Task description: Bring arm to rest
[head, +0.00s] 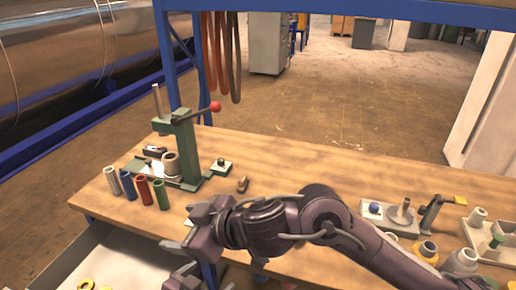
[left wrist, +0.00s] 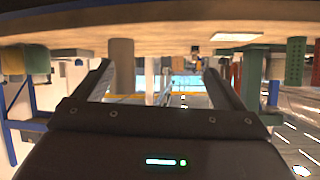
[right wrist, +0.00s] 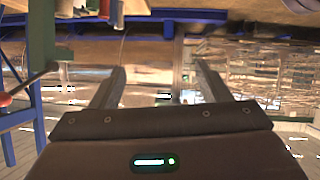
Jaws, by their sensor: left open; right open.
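In the head view, the dark arm coming in from the right ends in my right gripper (head: 186,230), above the near edge of the wooden workbench (head: 310,168). Its jaws are open and empty; they also show open in the right wrist view (right wrist: 160,70). My left gripper (left wrist: 158,72) is open with nothing between its fingers in the left wrist view. In the head view, dark gripper parts show at the bottom edge, below the right gripper; most of the left arm is out of frame there.
A green press (head: 186,145) with a red knob stands at the bench's left. White, blue, red (head: 144,190) and green tubes stand before it. Fixtures (head: 400,212) and a white tray (head: 488,238) with parts are at the right. An open drawer (head: 120,262) is below the bench.

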